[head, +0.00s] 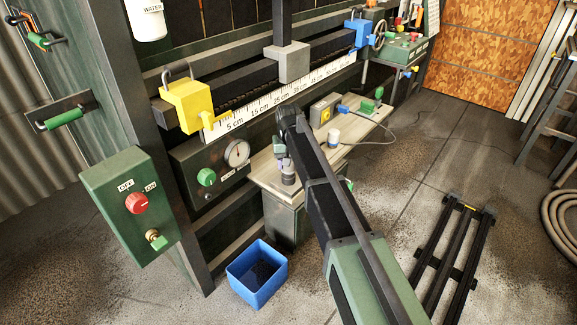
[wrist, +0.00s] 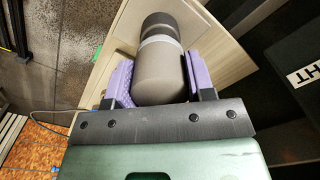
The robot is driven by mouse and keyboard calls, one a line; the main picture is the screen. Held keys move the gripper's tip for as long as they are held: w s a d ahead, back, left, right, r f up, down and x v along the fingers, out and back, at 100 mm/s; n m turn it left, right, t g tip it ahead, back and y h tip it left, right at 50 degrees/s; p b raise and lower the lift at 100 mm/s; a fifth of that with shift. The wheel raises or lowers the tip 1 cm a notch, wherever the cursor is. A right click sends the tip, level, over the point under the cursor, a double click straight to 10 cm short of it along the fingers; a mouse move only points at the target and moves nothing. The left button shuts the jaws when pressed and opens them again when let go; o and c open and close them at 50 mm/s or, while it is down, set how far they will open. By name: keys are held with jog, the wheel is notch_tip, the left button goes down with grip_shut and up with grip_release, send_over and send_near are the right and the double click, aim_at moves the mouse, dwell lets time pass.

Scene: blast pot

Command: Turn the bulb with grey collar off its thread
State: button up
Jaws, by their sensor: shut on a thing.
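The bulb (wrist: 160,78) is a grey-brown rounded body with a paler grey collar (wrist: 160,38) and a dark end beyond it. My gripper (wrist: 161,72) has its two purple pads on either side of the body, shut on it. In the head view my gripper (head: 284,162) reaches down over the near end of the pale bench top (head: 268,182). The bulb (head: 288,179) shows there as a small grey shape below the fingers. The thread is hidden from sight.
A white-topped cylinder (head: 333,138), a grey box with a yellow face (head: 325,109) and a green device (head: 371,102) stand farther along the bench. A blue bin (head: 257,283) is on the floor below. A panel with a gauge (head: 236,153) is to the left.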

jog(key=shift+n, duration=0.9)
jog(key=shift+r+p, duration=0.55)
jog(key=shift+p, duration=0.05)
jog(key=shift+r, duration=0.1)
notch_tip(320, 180, up, 4)
jog(key=p, duration=0.4)
jog(key=shift+r, duration=0.1)
